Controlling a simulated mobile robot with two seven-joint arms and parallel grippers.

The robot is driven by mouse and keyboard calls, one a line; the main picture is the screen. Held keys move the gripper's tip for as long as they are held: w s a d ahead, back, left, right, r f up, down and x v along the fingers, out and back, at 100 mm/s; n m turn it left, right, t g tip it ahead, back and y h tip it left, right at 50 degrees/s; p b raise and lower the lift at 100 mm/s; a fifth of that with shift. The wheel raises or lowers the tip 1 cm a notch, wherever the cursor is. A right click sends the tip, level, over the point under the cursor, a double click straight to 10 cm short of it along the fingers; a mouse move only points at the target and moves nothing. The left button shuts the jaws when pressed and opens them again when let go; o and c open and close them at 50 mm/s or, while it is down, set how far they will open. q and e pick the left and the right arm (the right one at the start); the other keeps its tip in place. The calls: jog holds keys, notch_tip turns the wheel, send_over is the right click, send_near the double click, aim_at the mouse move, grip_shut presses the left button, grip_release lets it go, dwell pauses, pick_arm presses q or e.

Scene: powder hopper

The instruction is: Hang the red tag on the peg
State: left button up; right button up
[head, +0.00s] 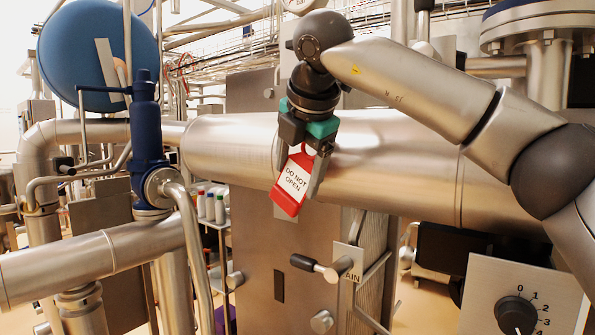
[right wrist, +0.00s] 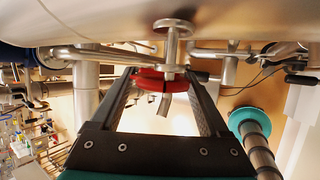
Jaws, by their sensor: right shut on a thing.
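The red tag (head: 289,196) has a white label reading "DO NOT OPEN" and hangs tilted in my right gripper (head: 299,172), in front of the large steel pipe. My right gripper is shut on its upper part. In the right wrist view the tag (right wrist: 150,80) is seen edge-on as a red strip between the fingertips (right wrist: 164,82). A metal peg-like post with a round head (right wrist: 175,27) stands close by the tag there. I cannot tell whether they touch or whether the tag is around it. I cannot make out this post in the head view. My left gripper is out of view.
The large steel pipe (head: 400,165) runs across behind the gripper. A blue valve (head: 147,140) and piping stand at left.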

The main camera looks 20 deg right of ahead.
jog(key=o, duration=1.2)
jog(key=shift+r, duration=0.1)
